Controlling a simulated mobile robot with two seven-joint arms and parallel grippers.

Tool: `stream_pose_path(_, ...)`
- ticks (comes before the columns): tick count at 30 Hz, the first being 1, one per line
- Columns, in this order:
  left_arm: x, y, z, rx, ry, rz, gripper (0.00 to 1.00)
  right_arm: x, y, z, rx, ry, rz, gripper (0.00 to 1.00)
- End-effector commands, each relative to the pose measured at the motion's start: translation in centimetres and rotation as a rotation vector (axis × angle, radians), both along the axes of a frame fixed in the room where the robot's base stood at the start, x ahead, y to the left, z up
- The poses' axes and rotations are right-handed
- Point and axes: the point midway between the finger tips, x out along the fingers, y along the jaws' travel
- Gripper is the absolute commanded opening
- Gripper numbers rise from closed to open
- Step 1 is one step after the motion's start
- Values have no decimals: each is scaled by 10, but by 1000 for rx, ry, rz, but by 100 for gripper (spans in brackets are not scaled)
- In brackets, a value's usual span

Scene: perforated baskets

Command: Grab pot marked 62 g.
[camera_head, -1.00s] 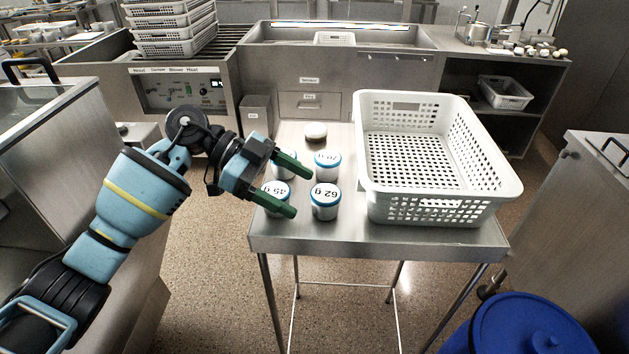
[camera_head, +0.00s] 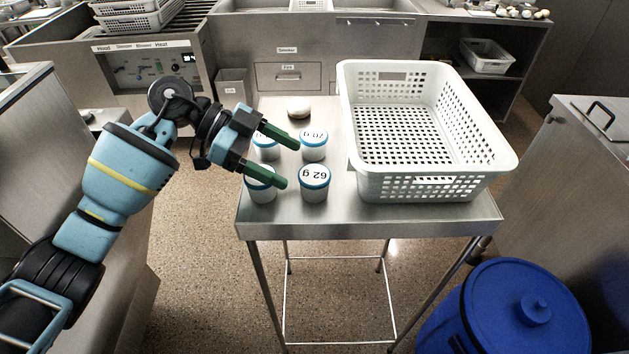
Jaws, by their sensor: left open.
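The pot marked 62 g (camera_head: 314,186) stands upright at the front of the steel table (camera_head: 400,218). My left gripper (camera_head: 291,164) is open and empty. Its two green fingers point right, up and to the left of the 62 g pot, over the left-hand pots. The front finger tip is a little left of the 62 g pot, with a small gap in the picture. My right gripper is not in view.
A pot marked 70 g (camera_head: 313,145) stands just behind. Two more pots, one front left (camera_head: 261,190) and one back left (camera_head: 266,150), are partly hidden by the fingers. A white perforated basket (camera_head: 432,188) fills the table's right side.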

Motion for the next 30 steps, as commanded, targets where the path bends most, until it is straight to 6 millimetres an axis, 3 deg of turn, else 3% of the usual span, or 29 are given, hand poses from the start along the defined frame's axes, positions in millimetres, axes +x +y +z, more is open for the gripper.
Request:
stream_pose_path(10,-9,-35,-25,-3,1,-3,77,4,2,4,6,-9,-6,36)
stream_pose_path(20,-10,-41,-28,-1,0,-1,77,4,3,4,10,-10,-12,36)
stream_pose_path(30,-9,-41,-28,-1,0,-1,34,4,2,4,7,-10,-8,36)
